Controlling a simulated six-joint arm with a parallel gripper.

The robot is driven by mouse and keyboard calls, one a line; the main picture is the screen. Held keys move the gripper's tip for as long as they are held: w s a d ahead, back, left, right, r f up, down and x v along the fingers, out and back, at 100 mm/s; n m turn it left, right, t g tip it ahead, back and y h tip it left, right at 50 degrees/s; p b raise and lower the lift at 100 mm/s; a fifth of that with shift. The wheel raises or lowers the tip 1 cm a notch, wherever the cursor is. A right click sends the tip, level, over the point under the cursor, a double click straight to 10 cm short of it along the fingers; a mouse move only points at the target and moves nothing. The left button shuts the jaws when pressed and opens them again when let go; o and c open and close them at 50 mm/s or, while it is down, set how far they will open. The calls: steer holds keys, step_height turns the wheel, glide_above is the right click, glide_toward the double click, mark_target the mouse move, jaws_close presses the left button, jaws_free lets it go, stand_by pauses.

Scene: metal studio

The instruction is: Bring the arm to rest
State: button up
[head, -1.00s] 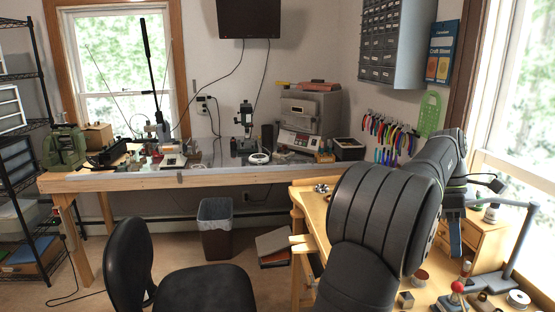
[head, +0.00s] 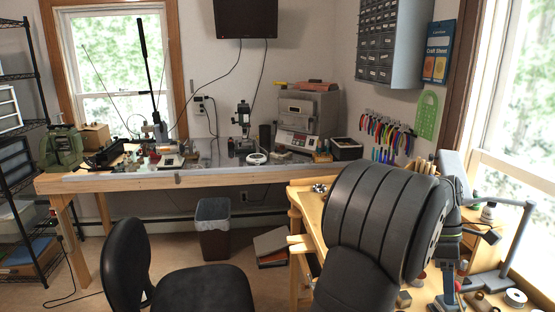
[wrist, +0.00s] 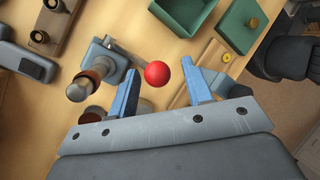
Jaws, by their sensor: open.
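My gripper (wrist: 164,86) shows in the wrist view with its two blue fingers spread apart and nothing held between them. A red ball (wrist: 157,74) appears between the fingertips in that picture, over the wooden bench top (wrist: 185,45); I cannot tell how far below the fingers it is. In the head view my dark arm covers much of the right-hand bench, and only a little of the gripper shows past it at the lower right.
In the wrist view, a green tray (wrist: 188,12), a grey-blue tool with a brown round part (wrist: 103,66) and a wooden block with dark knobs (wrist: 55,22) lie around the gripper. A black chair (head: 205,288) stands left of the bench, near a waste bin (head: 214,228).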

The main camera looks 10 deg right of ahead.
steer(key=shift+h, duration=0.4)
steer(key=a+f, duration=0.3)
steer(key=f, duration=0.2)
steer(key=a+f, duration=0.2)
steer(key=shift+a+f, duration=0.15)
steer(key=shift+a, duration=0.2)
steer(key=shift+a+f+h, duration=0.1)
steer(key=shift+f+h, duration=0.25)
steer(key=shift+h, duration=0.05)
steer(key=v, duration=1.5)
steer(key=shift+d, duration=0.25)
